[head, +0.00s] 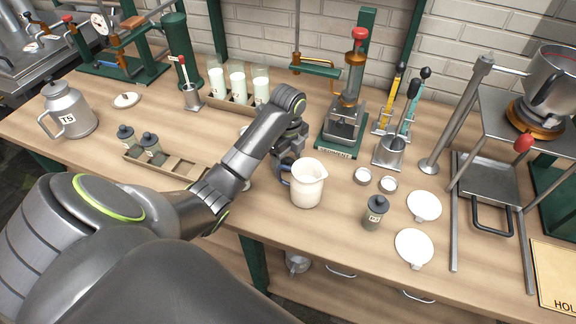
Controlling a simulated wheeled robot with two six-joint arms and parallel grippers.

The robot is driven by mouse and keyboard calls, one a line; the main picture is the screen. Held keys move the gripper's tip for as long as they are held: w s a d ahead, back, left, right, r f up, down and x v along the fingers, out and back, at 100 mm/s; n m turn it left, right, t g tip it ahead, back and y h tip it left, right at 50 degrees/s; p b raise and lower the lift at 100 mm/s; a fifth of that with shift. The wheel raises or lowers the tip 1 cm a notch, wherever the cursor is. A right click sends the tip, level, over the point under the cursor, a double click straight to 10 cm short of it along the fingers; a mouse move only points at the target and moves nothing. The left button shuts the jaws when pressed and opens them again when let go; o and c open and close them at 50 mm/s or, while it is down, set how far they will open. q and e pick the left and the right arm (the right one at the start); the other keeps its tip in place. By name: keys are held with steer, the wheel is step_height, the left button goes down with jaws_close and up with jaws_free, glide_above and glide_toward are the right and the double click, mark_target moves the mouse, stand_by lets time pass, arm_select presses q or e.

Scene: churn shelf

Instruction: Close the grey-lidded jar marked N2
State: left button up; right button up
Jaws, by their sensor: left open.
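A small dark grey jar (375,214) with a grey lid stands upright on the bench, right of the cream jug. Its pale label is tiny and seems to read N2. The lid sits on top of the jar; I cannot tell whether it is fully shut. My left gripper (284,166) is open, at the handle side of the cream jug (308,184), left of the jar and apart from it. My forearm hides part of the bench behind it. My right gripper is not in view.
Two similar grey-lidded jars (151,146) stand in a wooden rack (186,170) at left. A press (345,118) stands behind, and a metal stand (487,172) is at right.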

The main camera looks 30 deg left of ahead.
mark_target(288, 159)
arm_select(q)
steer(key=shift+r, duration=0.1)
steer(key=c, duration=1.1)
steer(key=shift+o, duration=0.2)
steer(key=shift+r+p, duration=0.3)
steer(key=shift+r, duration=0.25)
step_height(288, 159, up, 9)
steer(key=p, duration=0.8)
